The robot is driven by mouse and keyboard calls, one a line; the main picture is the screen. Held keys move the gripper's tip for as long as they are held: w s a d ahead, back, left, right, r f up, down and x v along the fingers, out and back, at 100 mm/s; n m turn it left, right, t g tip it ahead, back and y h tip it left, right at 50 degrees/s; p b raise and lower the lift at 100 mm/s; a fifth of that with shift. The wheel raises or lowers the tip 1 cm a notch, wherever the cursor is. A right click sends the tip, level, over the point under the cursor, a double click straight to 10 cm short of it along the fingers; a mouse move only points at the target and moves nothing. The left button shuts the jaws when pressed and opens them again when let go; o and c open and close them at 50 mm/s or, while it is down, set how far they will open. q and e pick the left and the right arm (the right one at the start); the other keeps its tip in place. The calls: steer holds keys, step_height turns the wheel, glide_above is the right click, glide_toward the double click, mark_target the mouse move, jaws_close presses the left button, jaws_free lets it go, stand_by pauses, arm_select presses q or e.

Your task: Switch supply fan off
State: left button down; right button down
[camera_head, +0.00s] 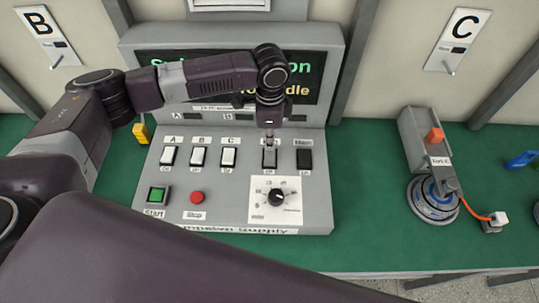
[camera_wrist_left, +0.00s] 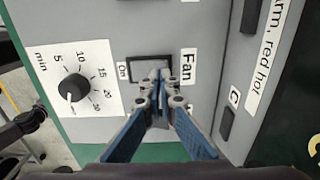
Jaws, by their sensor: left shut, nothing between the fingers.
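The grey supply console (camera_head: 320,185) stands on the green bench. Its fan rocker switch (camera_head: 270,158) is in the row of switches, left of the dark main switch (camera_head: 304,158). In the left wrist view the fan switch (camera_wrist_left: 143,66) is a dark rocker in a frame, between an "On" label and a "Fan" label (camera_wrist_left: 188,67). My left gripper (camera_head: 269,134) is shut and empty, pointing down at the fan switch. In the left wrist view its fingertips (camera_wrist_left: 161,76) overlap the switch's edge; I cannot tell whether they touch. My right gripper is not in view.
White switches A (camera_head: 168,156), B (camera_head: 198,156) and C (camera_head: 228,157) sit left of the fan switch. The timer knob (camera_head: 277,197), red stop button (camera_head: 197,197) and green start button (camera_head: 157,195) are below.

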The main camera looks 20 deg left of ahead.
mark_target(270, 152)
arm_select(q)
steer(key=shift+f, duration=0.35)
stand_by(0.7)
steer(key=shift+f+b, duration=0.3)
steer(key=shift+f, duration=0.45)
stand_by(0.4)
step_height(270, 152, up, 7)
steer(key=p, duration=0.8)
stand_by(0.5)
